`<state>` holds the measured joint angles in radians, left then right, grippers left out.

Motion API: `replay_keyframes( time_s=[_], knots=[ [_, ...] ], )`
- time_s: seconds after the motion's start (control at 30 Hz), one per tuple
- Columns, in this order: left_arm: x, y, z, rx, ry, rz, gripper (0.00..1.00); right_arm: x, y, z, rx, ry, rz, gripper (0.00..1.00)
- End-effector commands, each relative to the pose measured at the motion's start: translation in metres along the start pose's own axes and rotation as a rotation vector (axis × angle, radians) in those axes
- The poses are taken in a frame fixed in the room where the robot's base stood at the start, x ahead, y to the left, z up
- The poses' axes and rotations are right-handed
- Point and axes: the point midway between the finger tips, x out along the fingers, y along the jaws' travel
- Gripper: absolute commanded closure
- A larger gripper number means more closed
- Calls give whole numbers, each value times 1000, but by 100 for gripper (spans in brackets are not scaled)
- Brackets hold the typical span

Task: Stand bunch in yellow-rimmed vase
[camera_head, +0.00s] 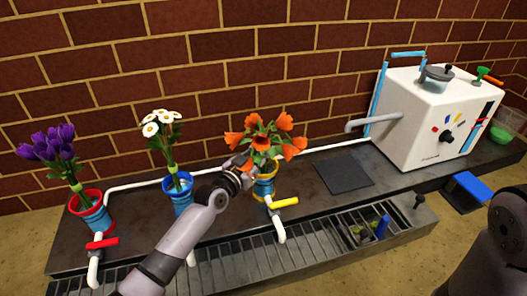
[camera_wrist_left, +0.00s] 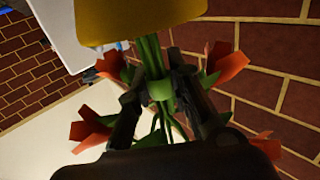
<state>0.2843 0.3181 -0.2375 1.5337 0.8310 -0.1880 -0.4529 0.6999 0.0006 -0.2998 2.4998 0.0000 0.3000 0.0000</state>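The orange bunch (camera_head: 265,138) stands roughly upright over the yellow-rimmed vase (camera_head: 264,187), a blue vase with a yellow band. My left gripper (camera_head: 243,173) reaches in from the left at the stems, just above the vase. In the left wrist view, the two dark fingers (camera_wrist_left: 163,90) lie close on either side of the green stems and appear shut on them. Orange flowers surround the fingers. The stems run to a yellow surface (camera_wrist_left: 140,18), which looks like the vase rim; their lower ends are hidden. My right gripper is out of view.
A red-rimmed vase (camera_head: 91,212) with purple tulips and a blue vase (camera_head: 179,188) with white daisies stand left. Taps with red and yellow (camera_head: 285,202) handles stand in front. A dark pad (camera_head: 343,176) and white machine (camera_head: 428,118) are right. A slatted trough (camera_head: 300,254) runs along the front.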

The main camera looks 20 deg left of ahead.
Motion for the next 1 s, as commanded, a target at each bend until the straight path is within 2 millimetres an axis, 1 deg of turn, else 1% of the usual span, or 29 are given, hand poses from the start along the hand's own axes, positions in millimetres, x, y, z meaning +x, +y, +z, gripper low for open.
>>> replay_keyframes(
  time_s=[0.03, 0.3, 0.57, 0.67, 0.77, 0.83, 1.0],
  knots=[
    [0, 0, -1, 0, 1, 0, 77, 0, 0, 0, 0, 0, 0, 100],
    [0, 0, 0, -1, 0, 0, 59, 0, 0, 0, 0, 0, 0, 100],
    [0, 0, 2, -1, -4, 1, 59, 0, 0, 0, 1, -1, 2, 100],
    [-4, 0, 2, -1, -4, 0, 59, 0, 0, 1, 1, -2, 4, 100],
    [-14, 0, 2, -1, -3, 0, 59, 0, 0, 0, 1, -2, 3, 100],
    [-26, 0, 2, -1, -3, 0, 59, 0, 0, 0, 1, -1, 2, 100],
    [-63, 0, 2, 1, -4, 1, 59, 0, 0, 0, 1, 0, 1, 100]
  ],
)
